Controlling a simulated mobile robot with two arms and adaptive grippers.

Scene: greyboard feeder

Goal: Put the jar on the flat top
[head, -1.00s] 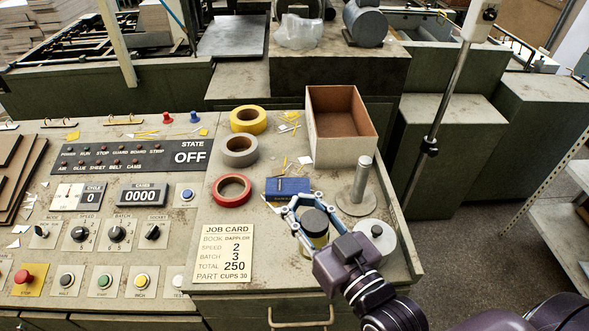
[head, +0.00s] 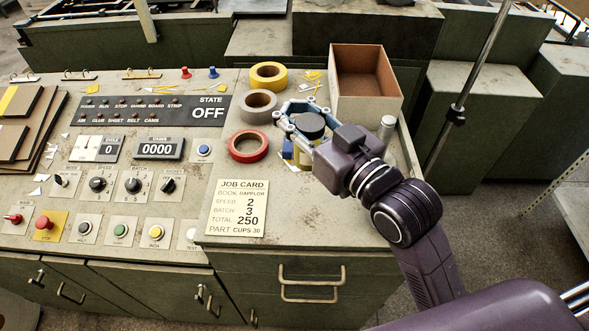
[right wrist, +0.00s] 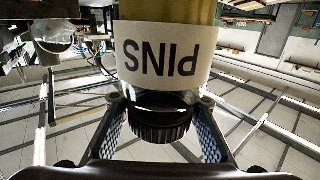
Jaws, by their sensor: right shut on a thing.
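The jar (head: 300,154) is yellowish with a black lid and a white label. In the right wrist view the label of the jar (right wrist: 163,55) reads PINS, upside down. My right gripper (head: 302,124) is shut on the jar near its dark lid (right wrist: 165,128), one finger on each side. The jar is over the console's flat top (head: 305,210), in front of the cardboard box; its base is mostly hidden, so its exact height is unclear. My left gripper is out of view.
Yellow (head: 270,76), grey (head: 258,107) and red (head: 248,147) tape rolls lie left of the jar. An open cardboard box (head: 365,85) stands behind it. A metal post (head: 386,129) is at right. The job card (head: 238,207) lies in front, with bare surface beside it.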

